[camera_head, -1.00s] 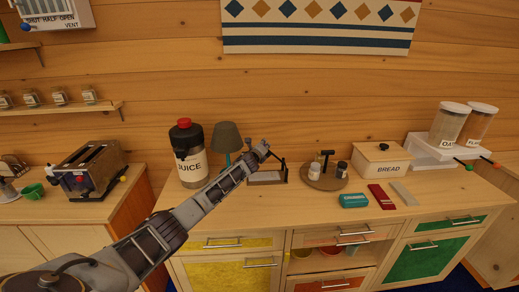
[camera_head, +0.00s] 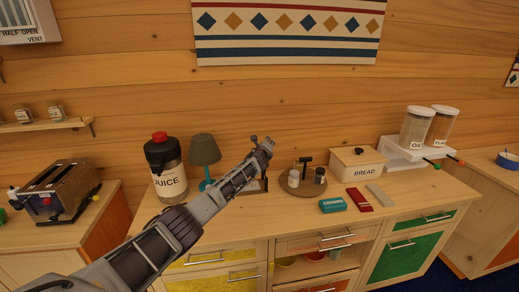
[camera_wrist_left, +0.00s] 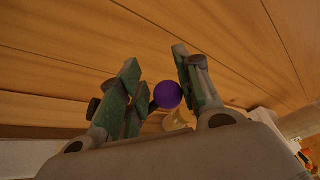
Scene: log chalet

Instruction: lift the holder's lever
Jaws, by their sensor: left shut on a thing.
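The holder (camera_head: 258,186) stands on the counter in the head view, low and dark-framed, mostly hidden behind my left arm. Its lever cannot be made out there. In the left wrist view a round purple knob (camera_wrist_left: 168,95), which looks like the lever's end, sits between the two green-padded fingers. My left gripper (camera_head: 266,147) is above the holder in the head view and shut on the knob; the same gripper (camera_wrist_left: 160,92) fills the left wrist view. My right gripper is out of view.
Left of the arm stand a juice jug (camera_head: 167,170) and a lamp (camera_head: 205,150). The counter front right of the arm is partly clear.

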